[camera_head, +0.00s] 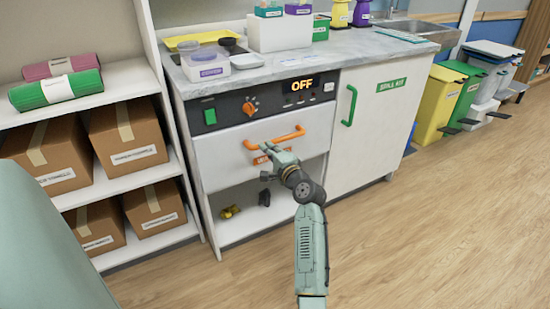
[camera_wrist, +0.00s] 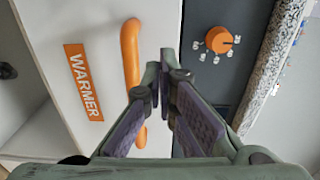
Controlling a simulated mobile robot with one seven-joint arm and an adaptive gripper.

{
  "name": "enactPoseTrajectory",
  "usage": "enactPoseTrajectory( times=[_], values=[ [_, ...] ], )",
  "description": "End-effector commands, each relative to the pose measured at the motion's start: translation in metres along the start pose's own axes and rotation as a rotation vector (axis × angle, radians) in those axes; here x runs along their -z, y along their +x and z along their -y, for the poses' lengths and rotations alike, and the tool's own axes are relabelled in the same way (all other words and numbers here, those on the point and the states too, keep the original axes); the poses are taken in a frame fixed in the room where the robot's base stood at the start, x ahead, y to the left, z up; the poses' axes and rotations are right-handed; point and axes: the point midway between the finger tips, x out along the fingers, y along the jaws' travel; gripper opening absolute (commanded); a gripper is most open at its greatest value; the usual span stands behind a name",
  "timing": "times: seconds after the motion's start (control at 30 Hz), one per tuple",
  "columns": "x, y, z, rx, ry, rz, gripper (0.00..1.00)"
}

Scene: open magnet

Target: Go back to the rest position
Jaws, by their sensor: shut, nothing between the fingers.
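My gripper (camera_head: 272,153) is in front of the warmer drawer (camera_head: 225,160), close to its orange handle (camera_head: 290,137). In the wrist view my gripper (camera_wrist: 165,75) has its fingertips together with nothing held. The orange handle (camera_wrist: 130,50) lies just left of the fingers there, partly hidden behind the left finger. I cannot tell whether they touch. The drawer front carries an orange WARMER label (camera_wrist: 83,82) and looks closed. My arm reaches up from the lower middle of the head view.
The counter (camera_head: 350,50) holds boxes and bottles. The panel display reads OFF (camera_head: 302,86), beside an orange knob (camera_head: 250,107). A shelf with cardboard boxes (camera_head: 128,135) stands left. Bins (camera_head: 440,100) stand right. Wooden floor (camera_head: 440,220) is clear at lower right.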

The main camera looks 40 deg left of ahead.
Motion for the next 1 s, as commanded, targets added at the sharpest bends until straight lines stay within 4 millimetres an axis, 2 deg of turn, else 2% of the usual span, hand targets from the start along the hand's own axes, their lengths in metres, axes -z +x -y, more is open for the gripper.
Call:
enactPoseTrajectory(
  times=[0.1, 0.3, 0.63, 0.67, 0.77, 0.87, 1.0],
  values=[
    [0.001, -0.023, -0.001, 0.001, 0.000, -0.001, 0.00],
    [0.000, -0.043, 0.000, 0.001, 0.001, 0.000, 0.00],
    [0.000, -0.046, 0.000, 0.001, 0.001, 0.001, 0.00],
    [-0.002, -0.046, 0.006, 0.008, -0.016, -0.001, 0.00],
    [-0.013, -0.043, 0.039, 0.057, -0.127, -0.017, 0.00],
    [-0.034, -0.045, 0.096, 0.147, -0.323, -0.056, 0.00],
    [-0.078, -0.064, 0.193, 0.319, -0.635, -0.150, 0.00]
  ],
)
